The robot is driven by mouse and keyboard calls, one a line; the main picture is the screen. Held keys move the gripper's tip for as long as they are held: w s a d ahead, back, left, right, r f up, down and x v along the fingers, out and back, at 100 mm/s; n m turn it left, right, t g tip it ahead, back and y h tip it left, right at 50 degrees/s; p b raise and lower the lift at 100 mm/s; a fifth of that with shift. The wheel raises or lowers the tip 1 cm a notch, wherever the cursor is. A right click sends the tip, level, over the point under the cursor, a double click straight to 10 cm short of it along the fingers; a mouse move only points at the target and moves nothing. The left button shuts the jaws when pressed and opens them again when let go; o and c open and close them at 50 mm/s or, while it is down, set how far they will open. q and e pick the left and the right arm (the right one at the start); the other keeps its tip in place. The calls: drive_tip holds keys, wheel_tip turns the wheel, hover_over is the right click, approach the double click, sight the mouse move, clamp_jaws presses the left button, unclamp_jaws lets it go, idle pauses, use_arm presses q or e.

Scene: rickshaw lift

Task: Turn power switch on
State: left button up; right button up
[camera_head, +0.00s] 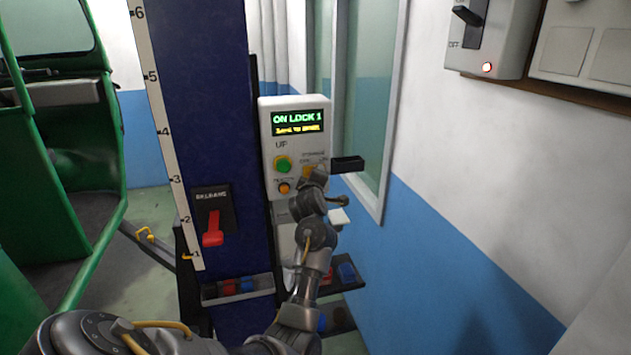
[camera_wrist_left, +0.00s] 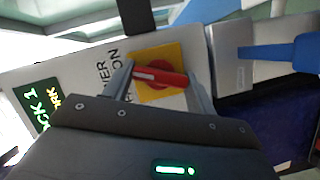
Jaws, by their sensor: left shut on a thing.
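The power switch is a red rotary knob (camera_wrist_left: 160,77) on a square yellow plate (camera_wrist_left: 172,53), set in a light grey control box (camera_head: 292,118). Lettering ending in "WER" and "ON" shows beside it in the left wrist view. My left gripper (camera_wrist_left: 158,84) has its fingers on either side of the knob and is shut on it. In the head view my left gripper (camera_head: 317,180) is at the box's lower right and hides most of the switch. The box's display (camera_head: 297,122) reads "ON LOCK 1". My right gripper is not in view.
A green button (camera_head: 283,164) and an orange knob (camera_head: 284,187) are left of my gripper. A blue column (camera_head: 205,100) carries a red lever (camera_head: 213,230). A wall box (camera_head: 494,35) with a black lever and lit red lamp is at upper right. A green rickshaw (camera_head: 95,270) stands left.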

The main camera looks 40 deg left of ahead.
use_arm(q)
drive_tip(key=shift+m+g, duration=0.5)
drive_tip(key=shift+m, duration=0.5)
drive_tip(key=o, duration=1)
drive_tip(key=shift+r, duration=0.1)
drive_tip(key=v, duration=1)
drive_tip(key=shift+s+d+r, duration=0.1)
drive_tip(key=shift+s+d, duration=0.1)
drive_tip(key=shift+s, duration=0.05)
